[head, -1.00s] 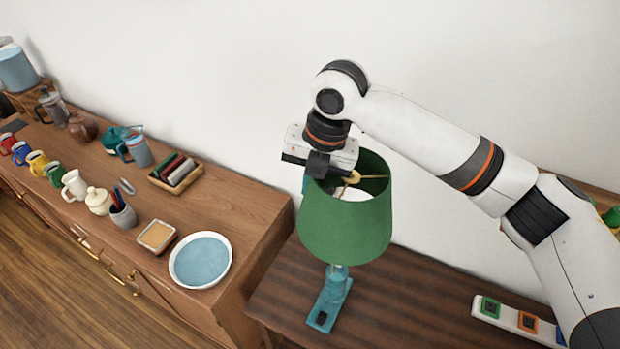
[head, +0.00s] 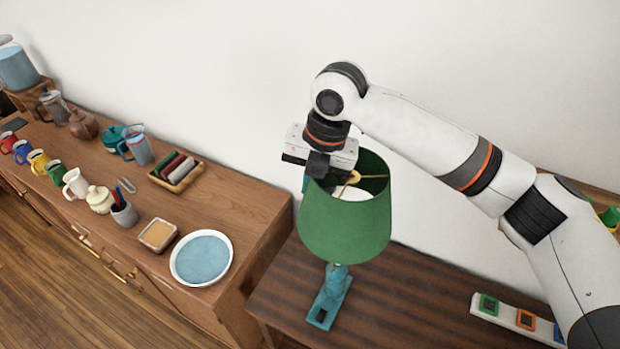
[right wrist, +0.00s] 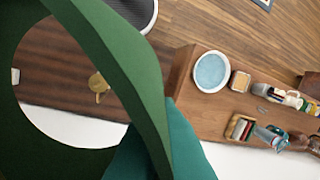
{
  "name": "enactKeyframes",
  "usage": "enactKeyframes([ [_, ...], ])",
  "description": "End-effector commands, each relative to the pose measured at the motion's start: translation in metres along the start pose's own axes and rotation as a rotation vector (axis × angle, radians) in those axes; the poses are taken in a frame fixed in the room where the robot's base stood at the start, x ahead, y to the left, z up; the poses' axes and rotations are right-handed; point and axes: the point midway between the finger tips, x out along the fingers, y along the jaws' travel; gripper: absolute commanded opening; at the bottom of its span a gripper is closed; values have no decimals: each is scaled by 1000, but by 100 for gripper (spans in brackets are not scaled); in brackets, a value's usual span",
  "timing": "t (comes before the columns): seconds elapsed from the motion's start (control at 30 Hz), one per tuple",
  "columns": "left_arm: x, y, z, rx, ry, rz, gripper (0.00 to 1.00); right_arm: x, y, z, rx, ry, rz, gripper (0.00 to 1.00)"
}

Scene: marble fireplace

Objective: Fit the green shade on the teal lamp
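The green shade (head: 345,225) is upright over the teal lamp (head: 333,290), whose stem and base show below it. The shade hides the lamp's top, so I cannot tell whether it rests on the lamp. A brass fitting (head: 350,179) shows inside the shade's open top. My right gripper (head: 315,178) is at the shade's upper left rim and looks shut on it, though the inner finger is hidden. In the right wrist view the shade (right wrist: 120,65) fills the left side, with a teal part at the bottom centre. My left gripper is not in view.
The lamp stands on a dark striped wooden table (head: 400,290). A power strip (head: 515,320) with coloured sockets lies to its right. A wooden sideboard (head: 245,205) at the left holds a blue plate (head: 201,258), a tray (head: 176,172), mugs and jugs. The wall is close behind.

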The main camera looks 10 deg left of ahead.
Motion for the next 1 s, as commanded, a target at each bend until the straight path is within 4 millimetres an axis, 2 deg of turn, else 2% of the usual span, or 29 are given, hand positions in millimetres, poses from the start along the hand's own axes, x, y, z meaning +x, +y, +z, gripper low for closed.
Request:
enactKeyframes([
  [0.43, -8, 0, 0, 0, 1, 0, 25, -1, 0, 0, 0, 0, 0, 0],
  [1.0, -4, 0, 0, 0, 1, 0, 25, 6, 2, 0, 1, 0, 0, 0],
])
